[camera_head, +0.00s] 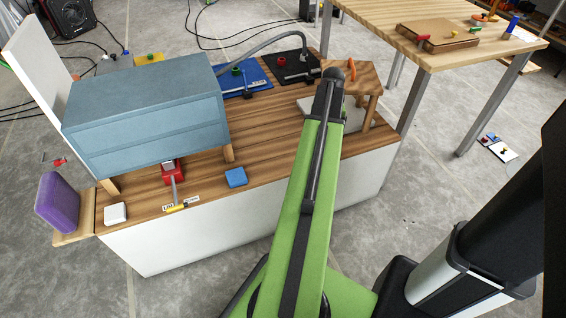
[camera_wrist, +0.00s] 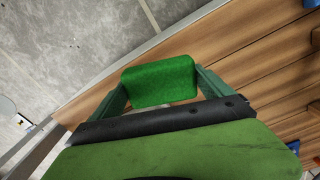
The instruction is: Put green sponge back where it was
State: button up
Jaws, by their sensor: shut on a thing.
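The green sponge (camera_wrist: 159,80) is a bright green block between the two fingers of my gripper (camera_wrist: 160,88) in the wrist view. The fingers press on its left and right ends. Below it in that view is the bench top (camera_wrist: 235,75) of wood planks, with grey floor at upper left. In the head view the green sponge and gripper fingers are hidden behind my green arm, which reaches over the right part of the wooden bench (camera_head: 275,150).
A blue-grey drawer cabinet (camera_head: 150,105) stands on the bench. A blue block (camera_head: 236,177), a white block (camera_head: 115,213) and a red fixture (camera_head: 173,172) lie in front. A purple block (camera_head: 58,204) stands at the left end. A small wooden stand (camera_head: 362,78) is right of my arm.

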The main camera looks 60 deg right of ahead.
jog(key=s+a+r+n+p, duration=0.2)
jog(key=a+n, duration=0.1)
jog(key=a, duration=0.6)
jog(key=b, duration=0.7)
send_over(286, 166)
notch_tip(286, 166, down, 7)
jog(key=shift+f, duration=0.1)
notch_tip(286, 166, down, 4)
jog(key=b, duration=0.4)
jog(key=shift+f, duration=0.15)
jog(key=o, duration=1.2)
notch_tip(286, 166, up, 13)
jog(key=p, duration=1.2)
jog(key=shift+f, duration=0.15)
